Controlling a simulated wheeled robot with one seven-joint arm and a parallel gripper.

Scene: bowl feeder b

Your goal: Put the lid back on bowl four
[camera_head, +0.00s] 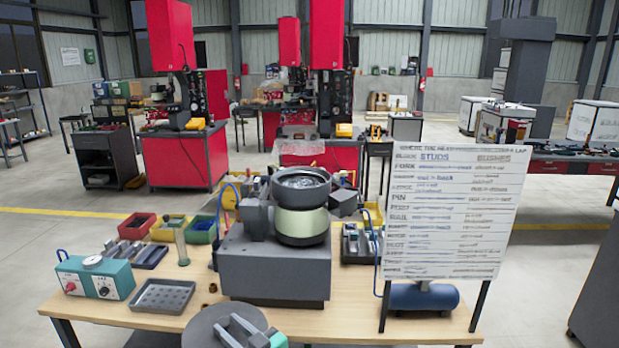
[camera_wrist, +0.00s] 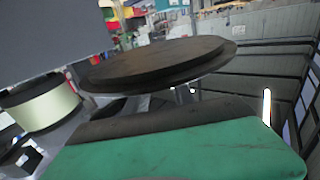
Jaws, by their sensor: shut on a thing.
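A bowl feeder stands mid-table in the head view. Its dark bowl (camera_head: 302,185) is uncovered on top and sits on a cream drum (camera_head: 301,224) over a grey base. No number can be read on it. The lid is a flat dark grey disc (camera_head: 200,331) at the bottom of the head view, in front of the feeder and lower than the bowl. My gripper (camera_head: 236,329) is shut on the lid. In the wrist view the lid (camera_wrist: 160,66) spans the upper middle, with the cream drum (camera_wrist: 42,106) to its left. The grip point is partly hidden.
A white sign (camera_head: 455,212) on posts stands at the table's right, close to the feeder. A teal control box (camera_head: 95,277), a grey tray (camera_head: 162,297) and coloured bins (camera_head: 170,227) lie left. A blue cylinder (camera_head: 424,297) lies under the sign.

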